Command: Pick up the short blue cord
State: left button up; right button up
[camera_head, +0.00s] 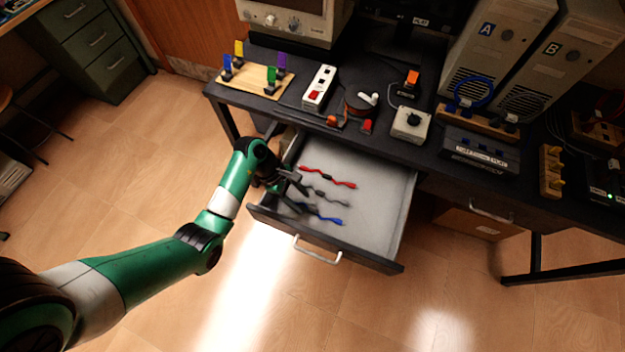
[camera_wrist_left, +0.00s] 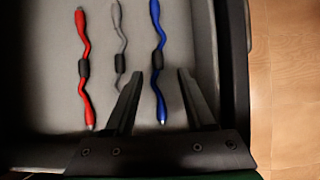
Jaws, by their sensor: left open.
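The short blue cord (camera_head: 329,218) lies in the open drawer, nearest the drawer's front in the head view. In the left wrist view the blue cord (camera_wrist_left: 157,42) runs up and down, with a dark sleeve at its middle. My left gripper (camera_head: 300,192) is over the left part of the drawer, open and empty. In the left wrist view its fingers (camera_wrist_left: 158,88) appear on either side of the cord's lower half; I cannot tell how far above it they are. My right gripper is not in view.
A red cord (camera_head: 328,177) and a dark greyish cord (camera_head: 327,196) lie beside the blue one. The drawer (camera_head: 375,210) has raised walls, one close to the blue cord. The desk top (camera_head: 235,98) stands above it. A longer blue cable (camera_head: 480,92) loops on the desk.

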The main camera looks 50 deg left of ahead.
aim_at(311, 210)
pick_arm(q)
jog(key=b+x, duration=0.3)
jog(key=x, duration=0.2)
jog(key=shift+w+d+f, duration=0.1)
jog(key=shift+w, duration=0.05)
jog(key=shift+c, duration=0.2)
grip_shut()
